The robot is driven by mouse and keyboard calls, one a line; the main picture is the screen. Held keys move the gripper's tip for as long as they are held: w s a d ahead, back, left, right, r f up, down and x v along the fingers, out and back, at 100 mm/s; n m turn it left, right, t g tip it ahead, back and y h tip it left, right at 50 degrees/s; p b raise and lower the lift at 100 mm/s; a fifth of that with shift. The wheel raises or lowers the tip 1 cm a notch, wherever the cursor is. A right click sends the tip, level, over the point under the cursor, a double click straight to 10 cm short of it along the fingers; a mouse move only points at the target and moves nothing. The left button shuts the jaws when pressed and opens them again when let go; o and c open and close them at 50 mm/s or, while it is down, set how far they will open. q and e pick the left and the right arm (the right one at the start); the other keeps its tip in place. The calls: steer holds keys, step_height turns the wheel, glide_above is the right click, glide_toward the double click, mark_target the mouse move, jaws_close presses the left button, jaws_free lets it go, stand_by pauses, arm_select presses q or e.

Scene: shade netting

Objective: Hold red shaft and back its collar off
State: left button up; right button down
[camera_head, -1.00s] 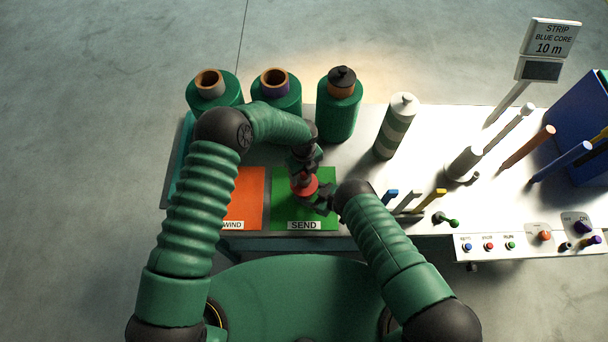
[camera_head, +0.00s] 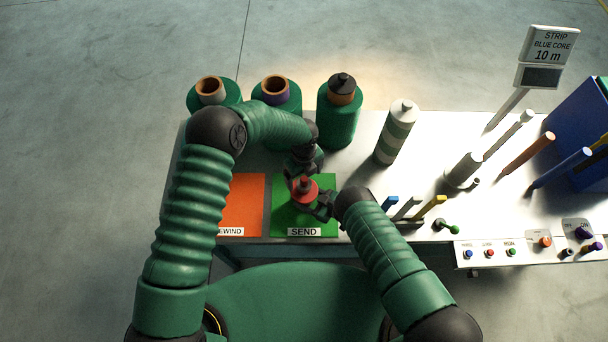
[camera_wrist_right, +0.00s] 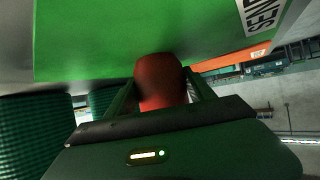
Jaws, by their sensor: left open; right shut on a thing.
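The red shaft (camera_head: 305,187) stands on or just over the green SEND mat (camera_head: 322,218), with a wider red part around it. My right gripper (camera_head: 318,207) is shut on the red shaft from the right and front. In the right wrist view the red shaft (camera_wrist_right: 160,82) sits between the fingers. My left gripper (camera_head: 303,168) is open just behind and above the shaft's top, with no thing seen in it. The gap between its fingers is too small to make out. I cannot tell the collar apart from the shaft's wider red part.
An orange REWIND mat (camera_head: 240,205) lies left of the green one. Green rolls (camera_head: 340,115) stand along the back. A white-and-green bottle (camera_head: 396,135), coloured rods (camera_head: 530,155) and a button panel (camera_head: 510,250) are to the right. The table between bottle and mats is clear.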

arm_select(q)
steer(key=shift+r, duration=0.1)
arm_select(e)
steer(key=shift+c, duration=1.3)
jaws_free()
arm_select(q)
step_height(320, 180, up, 12)
